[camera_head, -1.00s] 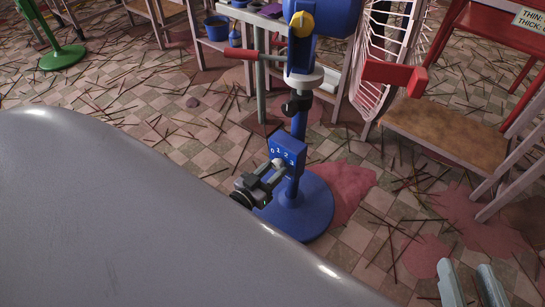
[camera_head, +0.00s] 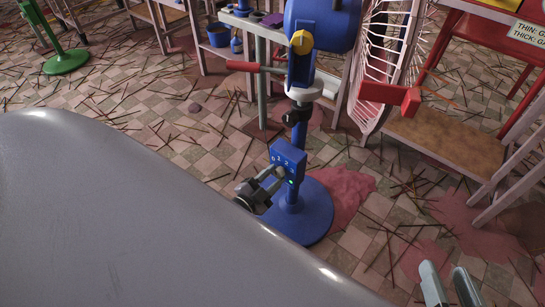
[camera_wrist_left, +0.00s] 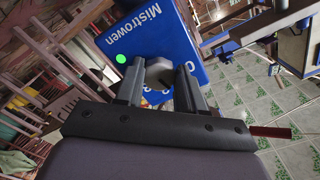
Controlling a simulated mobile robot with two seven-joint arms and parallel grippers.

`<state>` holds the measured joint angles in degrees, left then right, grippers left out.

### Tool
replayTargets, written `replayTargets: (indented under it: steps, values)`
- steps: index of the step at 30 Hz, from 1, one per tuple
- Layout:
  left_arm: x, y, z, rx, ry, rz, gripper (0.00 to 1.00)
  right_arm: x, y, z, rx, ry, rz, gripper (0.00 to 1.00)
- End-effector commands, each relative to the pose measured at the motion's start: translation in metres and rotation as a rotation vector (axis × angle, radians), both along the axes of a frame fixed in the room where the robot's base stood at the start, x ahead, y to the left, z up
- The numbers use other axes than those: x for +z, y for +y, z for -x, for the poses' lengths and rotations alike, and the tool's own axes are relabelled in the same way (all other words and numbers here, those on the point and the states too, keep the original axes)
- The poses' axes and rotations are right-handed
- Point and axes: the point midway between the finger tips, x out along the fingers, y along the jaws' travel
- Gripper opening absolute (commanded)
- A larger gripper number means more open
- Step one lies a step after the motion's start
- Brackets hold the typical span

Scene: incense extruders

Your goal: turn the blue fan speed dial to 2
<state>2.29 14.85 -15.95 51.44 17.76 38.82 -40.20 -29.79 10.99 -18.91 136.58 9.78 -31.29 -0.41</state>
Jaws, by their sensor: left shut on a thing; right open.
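The blue fan (camera_head: 318,18) stands on a round blue base (camera_head: 318,205). Its blue control box (camera_head: 290,151) sits low on the pole, with white digits and a lit green light (camera_head: 291,182). My left gripper (camera_head: 279,175) is at the front of this box. In the left wrist view, its two fingers (camera_wrist_left: 158,72) are shut on the grey round dial (camera_wrist_left: 157,68), beside the green light (camera_wrist_left: 121,59). The fingers hide parts of the digits, and I cannot tell which number the dial marks. My right gripper (camera_head: 447,267) is open and empty at the lower right, over the floor.
Thin sticks and dark red patches (camera_head: 350,190) cover the tiled floor. A green base (camera_head: 66,61) is far left.

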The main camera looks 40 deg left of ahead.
Motion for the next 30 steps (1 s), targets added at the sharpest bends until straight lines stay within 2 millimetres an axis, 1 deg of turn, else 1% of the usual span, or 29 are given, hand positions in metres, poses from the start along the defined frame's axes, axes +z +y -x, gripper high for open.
replayTargets:
  steps: [9, 15, 21, 30]
  values:
    - [0.0011, 0.0004, 0.0005, 0.0, -0.022, -0.282, 0.08, 0.0024, 0.0025, -0.0004, 0.003, 0.013, -0.017, 0.51]
    - [0.0015, 0.0008, 0.0004, 0.0, -0.033, -0.42, 0.08, 0.0017, 0.0033, -0.0008, 0.003, 0.017, -0.02, 0.51]
    - [0.0018, 0.0007, 0.0004, -0.001, -0.041, -0.512, 0.08, 0.0008, 0.0036, -0.001, 0.004, 0.021, -0.022, 0.51]
    - [0.002, 0.0007, 0.0005, -0.002, -0.044, -0.566, 0.08, 0.0008, 0.0036, -0.0011, 0.004, 0.022, -0.023, 0.51]
